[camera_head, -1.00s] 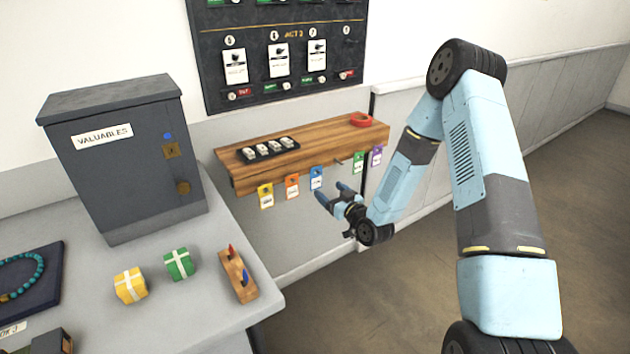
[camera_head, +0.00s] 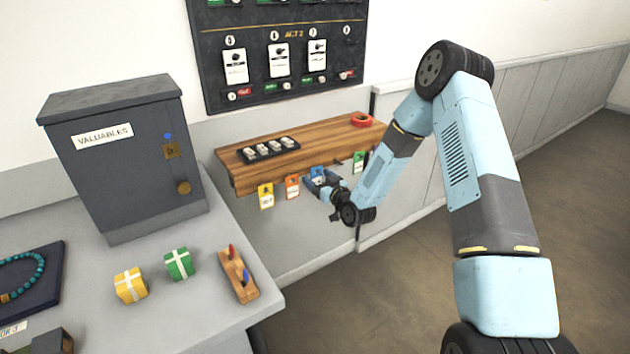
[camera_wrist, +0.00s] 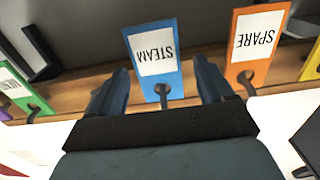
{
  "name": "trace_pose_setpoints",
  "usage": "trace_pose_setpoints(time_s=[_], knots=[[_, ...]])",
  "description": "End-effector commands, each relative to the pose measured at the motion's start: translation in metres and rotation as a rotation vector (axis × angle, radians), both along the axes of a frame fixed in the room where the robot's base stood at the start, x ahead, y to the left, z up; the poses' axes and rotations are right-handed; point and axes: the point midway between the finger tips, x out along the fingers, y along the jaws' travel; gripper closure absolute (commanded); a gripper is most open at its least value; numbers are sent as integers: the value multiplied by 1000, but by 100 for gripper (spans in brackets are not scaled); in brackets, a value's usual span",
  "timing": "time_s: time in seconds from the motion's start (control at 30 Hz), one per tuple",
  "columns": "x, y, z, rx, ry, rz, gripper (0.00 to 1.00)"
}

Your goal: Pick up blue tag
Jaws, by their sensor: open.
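The blue tag (camera_head: 317,174) hangs from a hook on the front edge of the wooden shelf. In the wrist view the blue tag (camera_wrist: 154,58) has a white label reading "STEAM" and shows upside down, with its hook through the hole. My gripper (camera_head: 323,178) is open around the tag in the head view. In the wrist view my gripper (camera_wrist: 160,85) has one finger on each side of the tag, with gaps visible on both sides. My gripper hides the tag's lower part in the head view.
The orange tag (camera_head: 292,187), labelled "SPARE", hangs close beside the blue one. The yellow tag (camera_head: 266,196) and green tag (camera_head: 360,161) hang on the same wooden shelf (camera_head: 325,140). A grey valuables cabinet (camera_head: 125,160) stands on the counter at left.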

Motion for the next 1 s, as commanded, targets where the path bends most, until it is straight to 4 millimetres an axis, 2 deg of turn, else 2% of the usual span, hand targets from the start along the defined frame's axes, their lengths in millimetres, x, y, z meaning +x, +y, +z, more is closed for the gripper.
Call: trace_pose_setpoints(time_s=[0.07,0.67,1.0], knots=[[0,0,0,0,0,0,21],[0,0,0,0,0,0,78],[0,1,5,0,-1,2,78]])
